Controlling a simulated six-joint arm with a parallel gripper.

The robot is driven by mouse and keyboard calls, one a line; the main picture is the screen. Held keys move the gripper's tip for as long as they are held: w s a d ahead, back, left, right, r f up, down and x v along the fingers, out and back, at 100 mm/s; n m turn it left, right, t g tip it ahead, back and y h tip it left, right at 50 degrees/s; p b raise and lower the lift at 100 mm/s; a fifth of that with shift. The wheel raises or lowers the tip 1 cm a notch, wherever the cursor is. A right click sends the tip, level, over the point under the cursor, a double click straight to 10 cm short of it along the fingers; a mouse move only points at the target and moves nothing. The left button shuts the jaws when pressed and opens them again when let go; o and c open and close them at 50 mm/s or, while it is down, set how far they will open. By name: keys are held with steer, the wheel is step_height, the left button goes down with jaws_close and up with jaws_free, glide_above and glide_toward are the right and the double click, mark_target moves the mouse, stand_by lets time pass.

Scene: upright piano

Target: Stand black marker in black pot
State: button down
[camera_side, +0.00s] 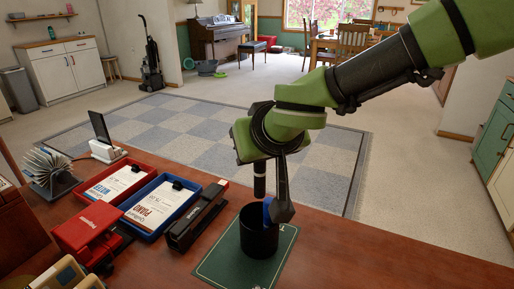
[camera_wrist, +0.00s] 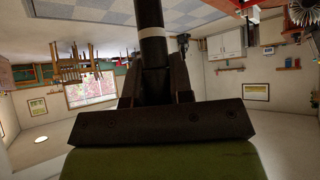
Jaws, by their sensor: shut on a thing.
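The black marker (camera_side: 260,182) shows in the side view as a dark upright stick with a pale band, its lower part close above the pot's mouth. The wrist view shows the black marker (camera_wrist: 153,52) with a white band, held between the fingers. My gripper (camera_side: 273,209) points down at the pot's rim and is shut on the marker; it also shows in the wrist view (camera_wrist: 153,80). The black pot (camera_side: 259,239) stands upright on a green mat (camera_side: 220,268). A small blue part shows at the fingertips; I cannot tell what it belongs to. The pot's inside is hidden.
The wooden desk (camera_side: 385,262) is clear on the right.

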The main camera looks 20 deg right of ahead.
steer(key=shift+f, duration=0.1)
steer(key=shift+f, duration=0.4)
steer(key=c, duration=1)
jaws_free()
